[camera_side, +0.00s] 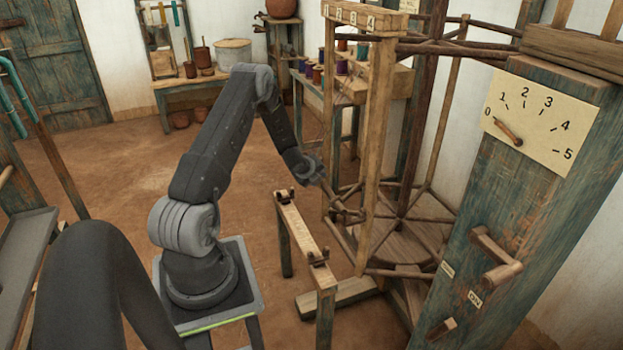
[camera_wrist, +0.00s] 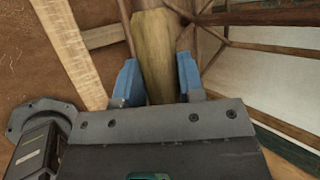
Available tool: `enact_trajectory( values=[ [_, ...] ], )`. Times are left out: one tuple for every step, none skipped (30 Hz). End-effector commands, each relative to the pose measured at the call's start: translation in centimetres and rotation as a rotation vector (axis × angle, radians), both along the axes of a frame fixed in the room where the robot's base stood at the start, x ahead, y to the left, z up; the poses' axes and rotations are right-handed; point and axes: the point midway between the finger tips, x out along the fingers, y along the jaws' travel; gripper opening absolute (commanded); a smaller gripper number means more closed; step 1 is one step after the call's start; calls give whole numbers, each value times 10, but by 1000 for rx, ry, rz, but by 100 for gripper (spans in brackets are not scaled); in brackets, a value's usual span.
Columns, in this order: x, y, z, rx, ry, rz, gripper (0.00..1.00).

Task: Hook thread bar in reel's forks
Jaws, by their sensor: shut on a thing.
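In the wrist view my gripper (camera_wrist: 159,64) has its two blue fingers shut on a brown wooden bar (camera_wrist: 153,40), which runs away from me between them. I take it to be the thread bar. In the side view my gripper (camera_side: 318,182) is at the near left side of the reel (camera_side: 440,48), among its lower wooden arms. There I cannot clearly separate the held bar from the reel's dark sticks. The reel's forks are too small and overlapped to tell, so I cannot see whether the bar touches them.
A low wooden stand (camera_side: 305,240) with two empty notched rests stands in front of the reel. A post with a 0–5 dial (camera_side: 540,120) and handles rises at the right. Spools on a shelf (camera_side: 345,70) stand behind. Open floor (camera_side: 110,180) lies to the left.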

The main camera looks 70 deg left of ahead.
Motion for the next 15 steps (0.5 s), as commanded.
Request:
enact_trajectory(
  values=[
    [4, 0, 0, 1, -2, -2, 5],
    [6, 0, 0, 2, -1, -2, 5],
    [9, 0, 0, 1, 0, -2, 5],
    [11, 0, 0, 1, 0, -2, 5],
    [13, 0, 0, 2, -1, 0, 5],
    [16, 0, 0, 2, -1, -2, 5],
    [18, 0, -1, 2, -1, -3, 5],
    [20, 0, -1, 2, -1, -3, 5],
    [22, 0, -1, 2, -1, -2, 5],
    [24, 0, -1, 1, 0, -2, 5],
    [26, 0, -1, 2, 0, -2, 5],
    [29, 0, -1, 1, 0, -2, 5],
    [31, 0, -1, 2, -1, -2, 5],
    [33, 0, -1, 2, -1, -2, 5],
    [36, 0, -2, 1, 0, -2, 5]
  ],
)
